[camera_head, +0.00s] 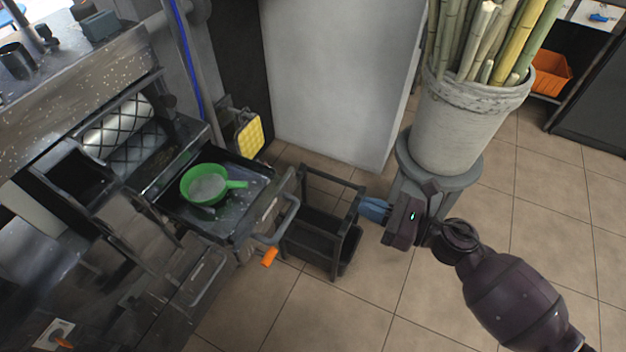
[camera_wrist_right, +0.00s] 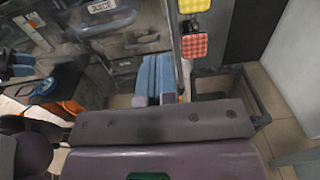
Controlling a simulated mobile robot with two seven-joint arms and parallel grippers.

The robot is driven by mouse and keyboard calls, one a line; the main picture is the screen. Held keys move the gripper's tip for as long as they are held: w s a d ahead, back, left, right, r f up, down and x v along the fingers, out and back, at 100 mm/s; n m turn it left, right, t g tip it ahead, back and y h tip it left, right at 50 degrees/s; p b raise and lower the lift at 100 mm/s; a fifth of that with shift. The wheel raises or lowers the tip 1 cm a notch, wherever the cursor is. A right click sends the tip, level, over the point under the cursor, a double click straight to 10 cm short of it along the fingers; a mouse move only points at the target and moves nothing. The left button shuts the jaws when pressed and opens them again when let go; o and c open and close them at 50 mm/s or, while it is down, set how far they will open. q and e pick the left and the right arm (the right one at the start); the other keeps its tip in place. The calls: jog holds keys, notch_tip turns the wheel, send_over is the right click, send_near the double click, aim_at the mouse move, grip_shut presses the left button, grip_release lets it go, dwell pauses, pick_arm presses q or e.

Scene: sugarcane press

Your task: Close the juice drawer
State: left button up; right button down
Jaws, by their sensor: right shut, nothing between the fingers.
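The juice drawer (camera_head: 232,222) is a dark metal tray pulled out from the press at left in the head view. A green strainer (camera_head: 205,184) with a handle sits in it. The drawer's front has a bar handle (camera_head: 284,222). In the right wrist view, a front with a JUICE label (camera_wrist_right: 101,6) shows at the top, with a handle (camera_wrist_right: 103,25) below it. My right gripper (camera_head: 366,209) is shut and empty, its blue fingers pointing left toward the drawer, apart from it to the right. The fingers show side by side in the wrist view (camera_wrist_right: 154,75).
A black open-framed rack (camera_head: 322,185) stands on the floor between the drawer and my right gripper. A bucket of sugarcane (camera_head: 455,125) stands on a grey stool behind the gripper. A yellow pad (camera_head: 250,136) hangs beside the press. Tiled floor is clear at the lower middle.

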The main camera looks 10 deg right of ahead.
aim_at(295, 178)
jog(key=x, duration=1.3)
jog(key=shift+r, duration=0.1)
jog(key=shift+w+a, duration=0.25)
jog(key=shift+a, duration=0.15)
